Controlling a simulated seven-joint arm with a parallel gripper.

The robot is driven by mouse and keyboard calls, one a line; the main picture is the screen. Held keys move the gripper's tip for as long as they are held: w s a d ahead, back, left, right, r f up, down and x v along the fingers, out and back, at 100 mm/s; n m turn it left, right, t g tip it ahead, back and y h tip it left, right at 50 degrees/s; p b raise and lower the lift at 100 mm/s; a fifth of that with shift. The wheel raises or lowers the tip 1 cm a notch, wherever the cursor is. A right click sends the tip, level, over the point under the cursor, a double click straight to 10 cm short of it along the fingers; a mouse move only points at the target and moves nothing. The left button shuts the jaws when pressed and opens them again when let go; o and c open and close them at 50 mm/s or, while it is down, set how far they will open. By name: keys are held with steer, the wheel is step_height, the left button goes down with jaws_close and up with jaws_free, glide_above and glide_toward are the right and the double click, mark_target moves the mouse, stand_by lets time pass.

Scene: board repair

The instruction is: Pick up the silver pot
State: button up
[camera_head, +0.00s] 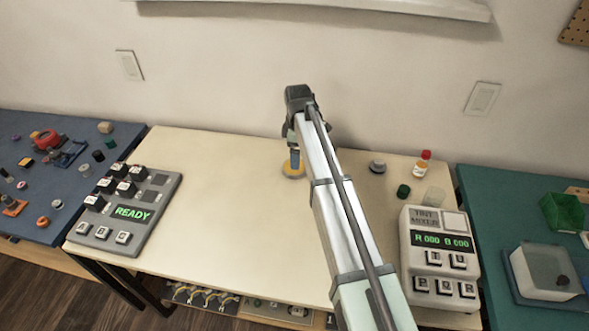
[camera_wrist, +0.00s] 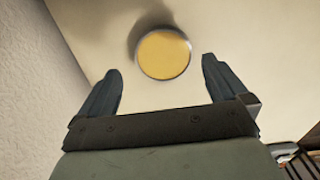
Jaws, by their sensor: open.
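A small round pot with a yellow top (camera_head: 293,170) stands on the cream table under my gripper. In the wrist view its yellow face has a thin silver-grey rim (camera_wrist: 163,53). A small pot with a grey, silver-looking top (camera_head: 377,166) stands farther right on the same table, beyond my arm. I cannot tell for sure which is the silver pot. My gripper (camera_head: 293,157) points down over the yellow-topped pot. In the wrist view my gripper (camera_wrist: 160,67) is open, with empty fingers spread either side of the yellow face. Contact is not visible.
A dark green pot (camera_head: 403,191), a red-capped bottle (camera_head: 422,164) and a clear cup (camera_head: 434,197) stand at the right. The table's middle left is clear.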

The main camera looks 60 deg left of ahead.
steer(key=shift+s+a+f, duration=0.1)
steer(key=shift+s+f, duration=0.15)
steer(key=shift+f, duration=1.2)
steer(key=shift+s+a+f, duration=0.1)
steer(key=shift+s+f, duration=0.1)
steer(key=shift+f, duration=1.25)
steer(key=shift+c, duration=0.5)
steer(key=c, duration=0.9)
